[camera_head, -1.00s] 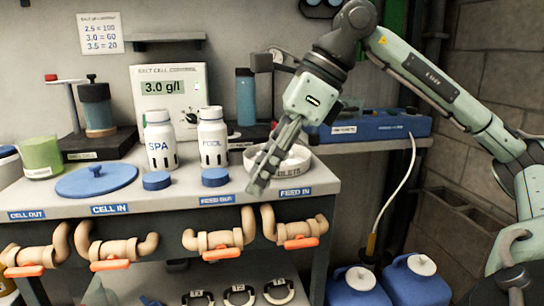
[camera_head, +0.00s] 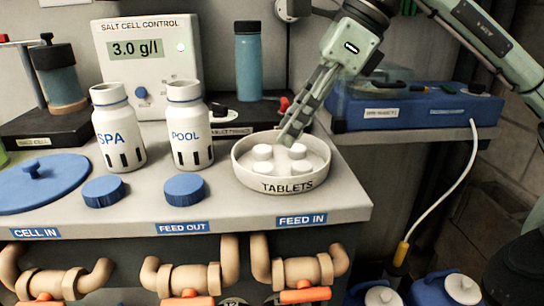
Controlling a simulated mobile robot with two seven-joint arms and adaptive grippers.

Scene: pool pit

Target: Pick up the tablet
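Several white, round tablets (camera_head: 301,168) sit in a shallow white dish (camera_head: 287,185) labelled TABLETS, on the bench near its right front corner. My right gripper (camera_head: 288,138) comes down from the upper right, its fingers slanting down to the left. Its fingertips are over the back of the dish, just above or behind the tablets; I cannot tell whether they touch one. The fingers show nearly edge-on, so the gap between them is hidden. No tablet shows in them. My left gripper is not in view.
White SPA (camera_head: 118,135) and POOL (camera_head: 189,135) bottles stand left of the dish, with blue caps (camera_head: 184,187) in front. A blue cylinder (camera_head: 248,65) stands behind the dish. A blue box (camera_head: 415,108) is at right. Pipes (camera_head: 190,278) run below the bench edge.

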